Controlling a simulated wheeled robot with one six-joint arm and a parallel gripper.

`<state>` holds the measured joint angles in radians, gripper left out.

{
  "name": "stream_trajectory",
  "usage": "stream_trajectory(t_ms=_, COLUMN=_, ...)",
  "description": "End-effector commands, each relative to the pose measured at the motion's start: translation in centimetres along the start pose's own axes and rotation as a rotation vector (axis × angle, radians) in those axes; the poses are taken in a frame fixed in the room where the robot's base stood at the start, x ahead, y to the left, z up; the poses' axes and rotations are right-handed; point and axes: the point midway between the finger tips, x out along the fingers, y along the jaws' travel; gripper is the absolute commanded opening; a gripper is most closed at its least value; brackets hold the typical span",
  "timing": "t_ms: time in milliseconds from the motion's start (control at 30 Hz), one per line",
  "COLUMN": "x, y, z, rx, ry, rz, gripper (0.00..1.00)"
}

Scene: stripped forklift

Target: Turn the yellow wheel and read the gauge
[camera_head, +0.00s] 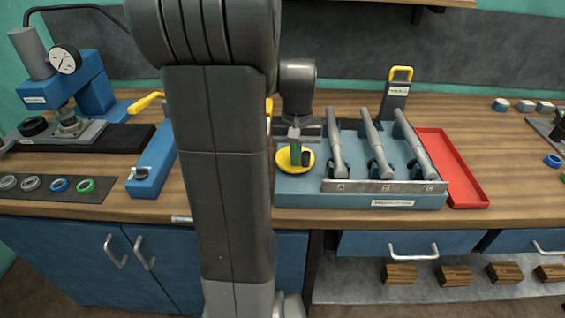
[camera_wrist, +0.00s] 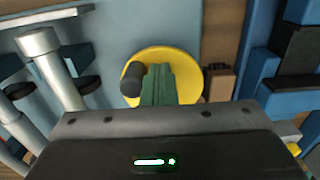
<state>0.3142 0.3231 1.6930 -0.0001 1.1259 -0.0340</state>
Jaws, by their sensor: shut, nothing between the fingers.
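The yellow wheel (camera_head: 284,159) lies flat on the left end of the blue-grey fixture (camera_head: 300,193). In the wrist view the wheel (camera_wrist: 160,54) fills the top middle, with a dark knob (camera_wrist: 133,78) on its left rim. My gripper (camera_head: 296,158) points down over the wheel, its green fingers shut and empty. In the wrist view the fingers (camera_wrist: 172,85) appear just right of the knob, over the wheel's middle. I cannot tell whether they touch it. The round white gauge (camera_head: 66,58) is on the blue press at the far left; its reading is too small to tell.
Several grey levers (camera_head: 378,145) stand on the fixture right of the wheel. A red tray (camera_head: 460,180) lies beyond them. A blue block with a yellow handle (camera_head: 152,170) stands to the left, partly behind my arm.

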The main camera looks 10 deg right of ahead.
Motion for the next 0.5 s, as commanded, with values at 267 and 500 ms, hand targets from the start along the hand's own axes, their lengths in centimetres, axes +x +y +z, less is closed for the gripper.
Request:
stream_trajectory(t_ms=267, x=-2.2, y=-0.2, z=0.0, rx=0.000, ry=0.000, rz=0.000, gripper=0.00)
stream_trajectory(t_ms=500, x=-4.1, y=-0.5, z=0.0, rx=-0.001, ry=0.000, rz=0.000, gripper=0.00)
